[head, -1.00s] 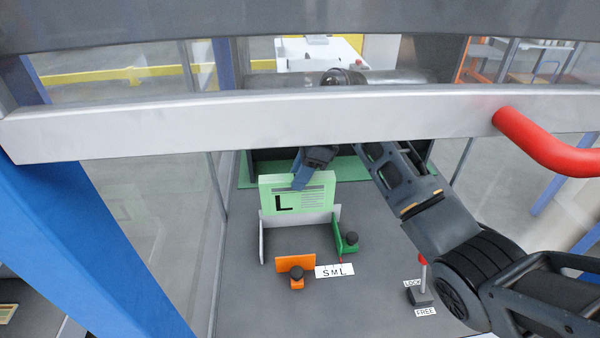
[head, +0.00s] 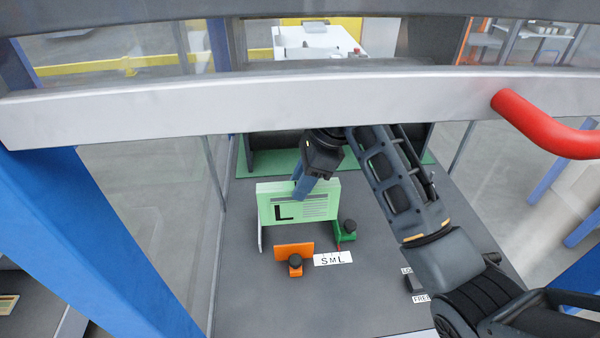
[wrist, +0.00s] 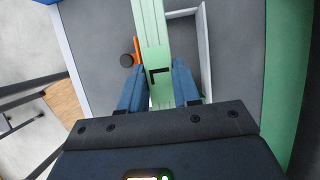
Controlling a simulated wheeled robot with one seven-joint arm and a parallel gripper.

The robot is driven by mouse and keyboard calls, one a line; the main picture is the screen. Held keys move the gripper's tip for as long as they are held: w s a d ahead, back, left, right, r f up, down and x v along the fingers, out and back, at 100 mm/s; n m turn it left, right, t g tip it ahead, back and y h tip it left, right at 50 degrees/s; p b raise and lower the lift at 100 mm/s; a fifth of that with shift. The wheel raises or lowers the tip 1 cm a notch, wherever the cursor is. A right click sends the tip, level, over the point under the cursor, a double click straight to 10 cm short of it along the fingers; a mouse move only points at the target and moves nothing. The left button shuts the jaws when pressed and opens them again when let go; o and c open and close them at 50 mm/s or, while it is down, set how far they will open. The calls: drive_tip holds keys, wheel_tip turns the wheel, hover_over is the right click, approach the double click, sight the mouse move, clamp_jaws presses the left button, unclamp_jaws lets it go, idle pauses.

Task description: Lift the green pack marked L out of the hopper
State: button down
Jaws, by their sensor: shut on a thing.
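The green pack marked L (head: 315,205) is upright, its printed face towards the head camera. My gripper (head: 299,190) reaches down on it from above and is shut on its upper part. In the wrist view the pack (wrist: 151,30) runs between the two blue fingers of my gripper (wrist: 160,88). The hopper's grey walls show at the pack's left end (head: 261,239) and beside the pack in the wrist view (wrist: 205,50). The pack hides most of the hopper in the head view, and its lower edge seems raised above the hopper floor.
An orange plate (head: 305,247) and a green plate (head: 340,238), each with a black knob, stand around the hopper. An S M L label (head: 333,258) lies in front. A grey crossbar (head: 250,105) spans above.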

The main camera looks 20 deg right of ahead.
drive_tip(key=s+a, duration=0.3)
drive_tip(key=s, duration=0.6)
drive_tip(key=s+a+r, duration=0.1)
drive_tip(key=s+a, duration=0.2)
drive_tip(key=s, duration=0.6)
drive_tip(key=shift+s+r, duration=0.25)
idle(0.4)
idle(0.4)
